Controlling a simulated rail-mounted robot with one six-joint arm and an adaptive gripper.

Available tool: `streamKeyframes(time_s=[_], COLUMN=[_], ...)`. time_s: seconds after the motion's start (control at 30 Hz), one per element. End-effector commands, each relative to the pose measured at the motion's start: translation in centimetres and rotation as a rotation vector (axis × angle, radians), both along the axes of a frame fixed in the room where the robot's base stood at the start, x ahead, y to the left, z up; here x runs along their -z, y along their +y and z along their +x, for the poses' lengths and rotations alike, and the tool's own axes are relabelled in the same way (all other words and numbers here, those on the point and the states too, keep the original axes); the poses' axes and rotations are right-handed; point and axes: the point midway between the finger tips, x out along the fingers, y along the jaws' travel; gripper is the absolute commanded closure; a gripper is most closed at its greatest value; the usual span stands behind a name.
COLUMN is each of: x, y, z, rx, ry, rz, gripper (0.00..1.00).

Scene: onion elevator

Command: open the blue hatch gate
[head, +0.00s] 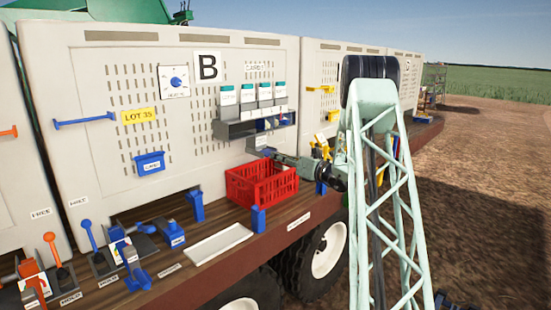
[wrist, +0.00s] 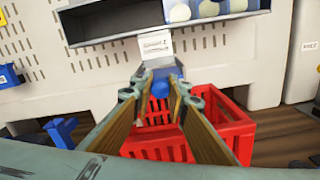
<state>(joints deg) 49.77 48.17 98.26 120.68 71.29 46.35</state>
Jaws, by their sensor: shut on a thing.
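A grey chute (wrist: 150,66) with a white label sticks out of the panel below a dark shelf. At its mouth is a small blue piece (wrist: 160,84), which looks like the blue hatch gate; how far it is raised or lowered I cannot tell. My gripper (wrist: 159,91) reaches to the chute mouth, its fingers shut on the blue piece from both sides. In the head view the gripper (head: 276,155) comes in from the right, just above the red crate, and the blue piece is hidden there.
The red crate (head: 255,197) stands open on the wooden deck under the chute. The dark shelf (head: 232,129) above holds several cartons. Blue posts (head: 258,219), a white tray (head: 219,244) and levers (head: 89,234) stand along the deck.

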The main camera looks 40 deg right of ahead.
Motion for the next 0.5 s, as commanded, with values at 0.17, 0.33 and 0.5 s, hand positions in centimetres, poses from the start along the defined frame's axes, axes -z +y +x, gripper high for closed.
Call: streamKeyframes(time_s=[0.17, 0.33, 0.5], x=[-0.03, -0.03, -0.02], y=[0.0, -0.01, 0.0], z=[0.03, 0.04, 0.04], rx=[0.0, 0.0, 0.0], ry=[0.0, 0.0, 0.0], rz=[0.0, 0.0, 0.0], gripper=[0.83, 0.71, 0.71])
